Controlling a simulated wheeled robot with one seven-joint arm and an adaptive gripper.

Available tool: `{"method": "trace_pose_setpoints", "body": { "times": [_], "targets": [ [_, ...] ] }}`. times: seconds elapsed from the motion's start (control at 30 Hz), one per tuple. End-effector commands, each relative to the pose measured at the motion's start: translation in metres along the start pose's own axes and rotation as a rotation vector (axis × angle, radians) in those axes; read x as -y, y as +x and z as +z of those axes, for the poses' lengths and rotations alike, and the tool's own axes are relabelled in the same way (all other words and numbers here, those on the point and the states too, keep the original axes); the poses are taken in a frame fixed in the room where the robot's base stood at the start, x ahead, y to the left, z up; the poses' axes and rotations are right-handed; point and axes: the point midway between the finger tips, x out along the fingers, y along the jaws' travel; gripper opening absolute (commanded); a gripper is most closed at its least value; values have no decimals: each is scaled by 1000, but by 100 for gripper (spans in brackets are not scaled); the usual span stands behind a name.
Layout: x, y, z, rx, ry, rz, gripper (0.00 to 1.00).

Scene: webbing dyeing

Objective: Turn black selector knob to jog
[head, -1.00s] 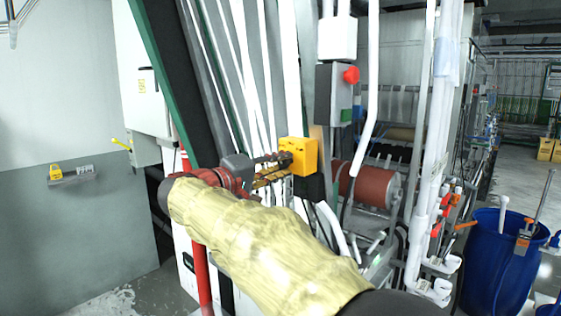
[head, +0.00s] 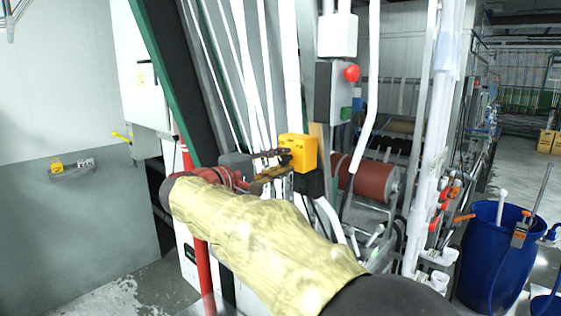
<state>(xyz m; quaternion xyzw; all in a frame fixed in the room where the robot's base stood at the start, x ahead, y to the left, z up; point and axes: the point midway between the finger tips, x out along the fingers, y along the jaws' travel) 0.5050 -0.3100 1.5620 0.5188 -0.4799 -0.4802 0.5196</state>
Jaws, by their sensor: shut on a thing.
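A yellow control box (head: 303,152) sits in the middle of the head view, in front of the white pipes. A small dark knob (head: 285,152) shows on its left side, partly hidden by the fingers. My gripper (head: 282,160) reaches the box from the left with its brown fingers. It is shut on the knob, as far as the view shows. The knob's pointer and any jog marking are too small to read. My arm, in a pale yellow sleeve, crosses the lower middle of the view.
A grey box with a red button (head: 351,73) stands above and right of the yellow box. A red-brown roller (head: 370,182) lies behind. White pipes rise close around the box. A blue barrel (head: 497,250) stands at right; a grey wall is at left.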

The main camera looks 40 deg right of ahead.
Motion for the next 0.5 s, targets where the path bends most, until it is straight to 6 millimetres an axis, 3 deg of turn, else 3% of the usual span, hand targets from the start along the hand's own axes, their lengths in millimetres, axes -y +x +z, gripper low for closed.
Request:
{"method": "trace_pose_setpoints", "body": {
  "times": [0.13, 0.17, 0.5],
  "targets": [
    [1, 0, -1, -1, -1, -1, 0],
    [1, 0, -1, -1, -1, -1, 26],
    [1, 0, 0, 0, 1, -1, 44]
  ]
}}
